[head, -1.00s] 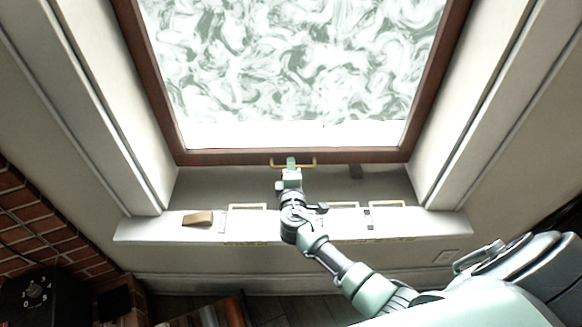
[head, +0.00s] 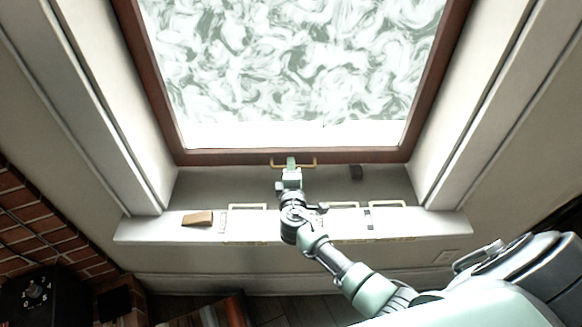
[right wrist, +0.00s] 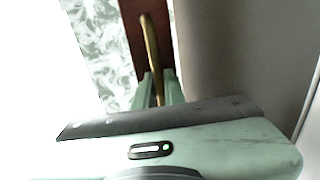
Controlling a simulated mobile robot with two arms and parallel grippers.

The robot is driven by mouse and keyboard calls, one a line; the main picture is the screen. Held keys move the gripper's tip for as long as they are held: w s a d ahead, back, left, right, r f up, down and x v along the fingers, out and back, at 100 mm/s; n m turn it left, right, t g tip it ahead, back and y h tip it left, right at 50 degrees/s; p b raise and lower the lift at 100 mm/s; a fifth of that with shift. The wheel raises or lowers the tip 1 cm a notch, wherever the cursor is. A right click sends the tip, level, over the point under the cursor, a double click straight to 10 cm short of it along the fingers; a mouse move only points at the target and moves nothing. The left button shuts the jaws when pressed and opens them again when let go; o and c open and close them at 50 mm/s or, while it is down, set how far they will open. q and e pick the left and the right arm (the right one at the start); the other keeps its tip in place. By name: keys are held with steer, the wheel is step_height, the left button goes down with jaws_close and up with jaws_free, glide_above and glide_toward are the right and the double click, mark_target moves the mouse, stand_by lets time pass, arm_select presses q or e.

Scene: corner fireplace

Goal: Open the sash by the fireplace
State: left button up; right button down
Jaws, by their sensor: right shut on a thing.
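The sash (head: 175,110) has a red-brown frame around patterned pale glass, and its bottom rail lies across the middle of the head view. A brass bar handle (head: 308,164) is fixed on that rail. My right gripper (head: 291,162) is at the handle's left-middle part, shut on it. In the right wrist view the green fingers (right wrist: 158,88) close around the brass handle (right wrist: 150,42), in front of the brown frame (right wrist: 133,20). The fingers hide part of the handle. My left gripper is not in view.
The white sill (head: 150,229) below carries a brown flat piece (head: 198,218) and several pale rectangular frames. Brick (head: 45,235) and a black box with a dial (head: 36,292) are at lower left.

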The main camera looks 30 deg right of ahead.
stand_by(0.5)
steer(key=p, duration=1.9)
glide_toward(290, 89)
steer(key=x, duration=0.5)
steer(key=shift+d+r, duration=0.1)
steer(key=shift+r, duration=0.05)
steer(key=c, duration=1.8)
jaws_free()
steer(key=shift+f, duration=0.2)
